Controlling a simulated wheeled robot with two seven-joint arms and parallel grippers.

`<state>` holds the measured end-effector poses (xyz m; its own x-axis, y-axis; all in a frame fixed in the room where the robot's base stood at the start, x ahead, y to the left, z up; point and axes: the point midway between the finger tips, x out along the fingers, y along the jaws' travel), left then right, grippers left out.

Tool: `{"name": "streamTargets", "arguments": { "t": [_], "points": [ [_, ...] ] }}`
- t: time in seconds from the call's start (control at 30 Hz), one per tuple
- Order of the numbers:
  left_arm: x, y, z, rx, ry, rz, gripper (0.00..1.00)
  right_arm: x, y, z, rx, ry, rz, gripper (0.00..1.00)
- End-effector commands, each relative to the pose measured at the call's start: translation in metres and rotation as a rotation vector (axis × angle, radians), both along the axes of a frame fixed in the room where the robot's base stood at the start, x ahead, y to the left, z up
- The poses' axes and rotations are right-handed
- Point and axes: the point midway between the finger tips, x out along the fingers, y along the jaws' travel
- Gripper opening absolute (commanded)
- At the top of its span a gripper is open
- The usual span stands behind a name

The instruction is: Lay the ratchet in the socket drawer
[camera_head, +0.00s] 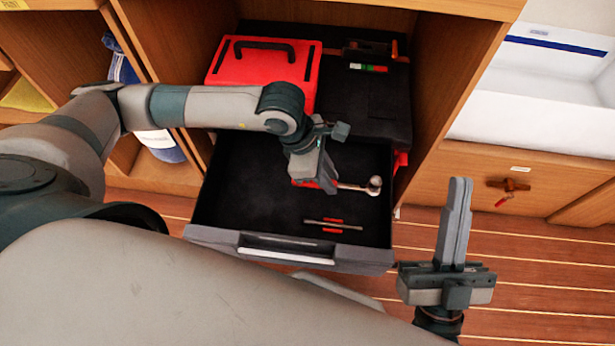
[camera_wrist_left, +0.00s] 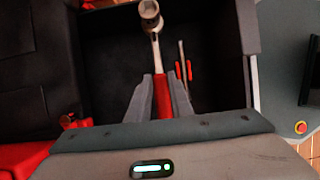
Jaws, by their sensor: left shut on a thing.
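The ratchet (camera_head: 358,186) has a shiny metal head and shaft and a red handle. My left gripper (camera_head: 328,186) is shut on its red handle, inside the outline of the open drawer. In the left wrist view the ratchet (camera_wrist_left: 157,48) runs up from between the fingers of my left gripper (camera_wrist_left: 163,92), its head pointing away. The socket drawer (camera_head: 240,200) is pulled out, with a dark floor and a grey front. I cannot tell whether the ratchet touches the floor. My right gripper (camera_head: 457,185) is empty, fingers together, right of the drawer.
A thin metal bar (camera_head: 318,223) with red holders lies near the drawer's front. A red case (camera_head: 250,68) and a black case (camera_head: 380,105) sit behind the drawer. Wooden cabinet walls (camera_head: 455,70) flank it. The drawer floor left of the bar is clear.

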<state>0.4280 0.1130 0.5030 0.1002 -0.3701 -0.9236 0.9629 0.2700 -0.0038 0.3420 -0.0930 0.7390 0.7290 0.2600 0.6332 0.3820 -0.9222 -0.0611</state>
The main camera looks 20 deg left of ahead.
Motion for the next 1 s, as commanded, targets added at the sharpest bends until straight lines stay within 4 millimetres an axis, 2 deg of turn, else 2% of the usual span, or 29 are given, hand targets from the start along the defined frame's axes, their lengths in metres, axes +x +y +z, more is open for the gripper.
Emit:
{"name": "streamTargets", "arguments": {
  "t": [0.17, 0.53, 0.83, 1.0],
  "points": [
    [0.0, -0.001, -0.004, -0.001, -0.001, 0.008, 0.0, -0.005, -0.002, 0.006, 0.012, -0.032, -0.002, 0.0],
    [0.0, -0.001, -0.009, 0.0, 0.001, 0.007, 0.0, -0.004, -0.003, 0.007, 0.014, -0.043, -0.004, 0.0],
    [-0.001, 0.0, -0.052, 0.0, 0.002, 0.008, 0.0, -0.003, -0.013, 0.023, 0.042, -0.15, -0.021, 0.0],
    [0.0, -0.001, -0.066, -0.001, 0.0, 0.008, 0.0, -0.004, -0.018, 0.031, 0.053, -0.198, -0.029, 0.0]
  ]
}}
